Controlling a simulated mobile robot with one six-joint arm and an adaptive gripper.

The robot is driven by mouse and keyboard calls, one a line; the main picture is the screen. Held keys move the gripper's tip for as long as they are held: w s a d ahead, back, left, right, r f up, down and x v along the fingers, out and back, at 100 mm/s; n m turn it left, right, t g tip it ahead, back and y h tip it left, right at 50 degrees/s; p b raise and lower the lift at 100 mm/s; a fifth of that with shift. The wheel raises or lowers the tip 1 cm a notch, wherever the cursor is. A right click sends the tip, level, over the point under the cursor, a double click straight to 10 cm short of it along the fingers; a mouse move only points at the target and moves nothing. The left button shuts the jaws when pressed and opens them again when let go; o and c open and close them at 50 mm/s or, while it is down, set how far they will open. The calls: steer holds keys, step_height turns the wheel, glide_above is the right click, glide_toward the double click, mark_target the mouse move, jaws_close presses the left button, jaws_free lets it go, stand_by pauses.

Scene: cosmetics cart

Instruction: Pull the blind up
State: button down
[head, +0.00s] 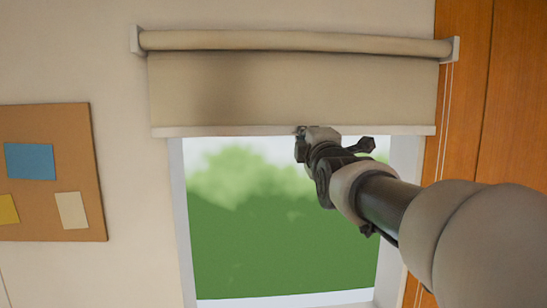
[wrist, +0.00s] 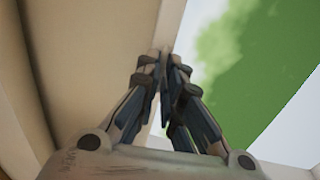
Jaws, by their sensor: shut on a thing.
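The beige roller blind (head: 290,85) hangs across the top of the window, partly lowered, with its roller (head: 290,41) above it. Its pale bottom bar (head: 220,131) runs level across the upper part of the window opening. My gripper (head: 301,133) is at the middle of this bar, shut on it. In the wrist view the fingers (wrist: 165,60) close together at the edge of the blind's cloth (wrist: 85,65). The exact contact at the fingertips is partly hidden by the fingers.
Below the bar the window (head: 270,225) shows greenery and pale sky. A cork board (head: 85,180) with paper notes hangs on the left wall. An orange-brown wooden panel (head: 510,120) and thin cords (head: 444,120) are to the right. My arm crosses the lower right.

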steer(key=shift+r+p, duration=0.3)
steer(key=shift+r, duration=1.05)
steer(key=c, duration=1.8)
jaws_free()
steer(key=shift+f, duration=0.1)
steer(key=s, duration=0.4)
steer(key=s+f, duration=0.1)
steer(key=s, duration=0.7)
steer(key=shift+f, duration=0.3)
